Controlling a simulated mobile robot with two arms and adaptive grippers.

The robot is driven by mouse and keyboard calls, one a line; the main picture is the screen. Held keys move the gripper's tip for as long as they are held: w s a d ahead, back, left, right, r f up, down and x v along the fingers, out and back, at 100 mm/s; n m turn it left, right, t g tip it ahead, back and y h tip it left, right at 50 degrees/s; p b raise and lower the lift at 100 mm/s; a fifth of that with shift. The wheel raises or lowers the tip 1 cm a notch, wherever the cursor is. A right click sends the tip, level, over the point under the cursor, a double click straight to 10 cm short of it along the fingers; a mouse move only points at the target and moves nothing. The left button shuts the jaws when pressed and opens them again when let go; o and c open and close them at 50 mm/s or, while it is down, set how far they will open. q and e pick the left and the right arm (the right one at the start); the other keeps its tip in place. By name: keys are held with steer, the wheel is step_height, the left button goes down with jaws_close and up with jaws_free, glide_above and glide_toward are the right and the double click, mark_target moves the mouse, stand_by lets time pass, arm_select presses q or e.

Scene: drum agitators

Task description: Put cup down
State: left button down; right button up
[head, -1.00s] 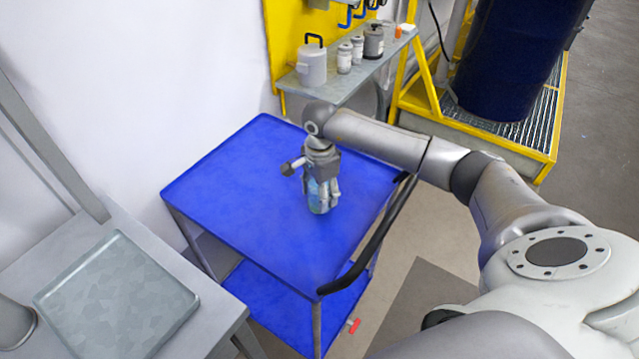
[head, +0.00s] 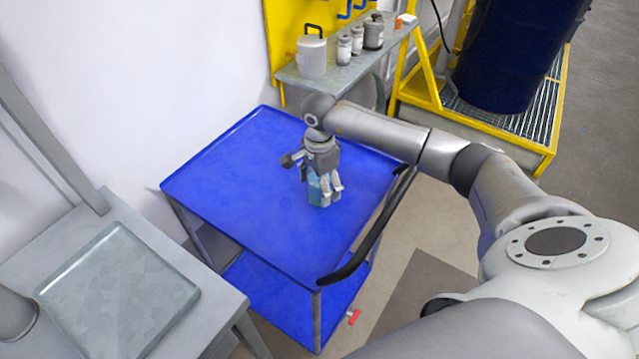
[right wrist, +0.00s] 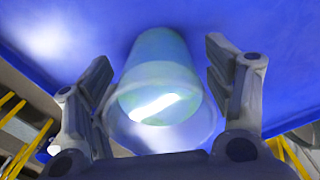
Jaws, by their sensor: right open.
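The cup (head: 313,190) is pale blue-green and see-through. It stands on the blue top of the cart (head: 235,180), partly hidden by my right gripper in the head view. In the right wrist view the cup (right wrist: 160,85) sits between the two fingers, with gaps visible on both sides. My right gripper (head: 324,192) is open around the cup, pointing down at the cart top. It also shows in the right wrist view (right wrist: 162,100). My left gripper is not in view.
A grey table with a flat tray (head: 115,295) stands at lower left. Behind the cart is a shelf (head: 345,85) with a jug (head: 311,55) and several small containers. A dark blue drum (head: 515,55) stands on a yellow-framed grating. The cart top's left part is clear.

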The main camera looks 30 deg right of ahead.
step_height(320, 180, up, 12)
steer(key=b, duration=0.1)
steer(key=shift+b, duration=0.4)
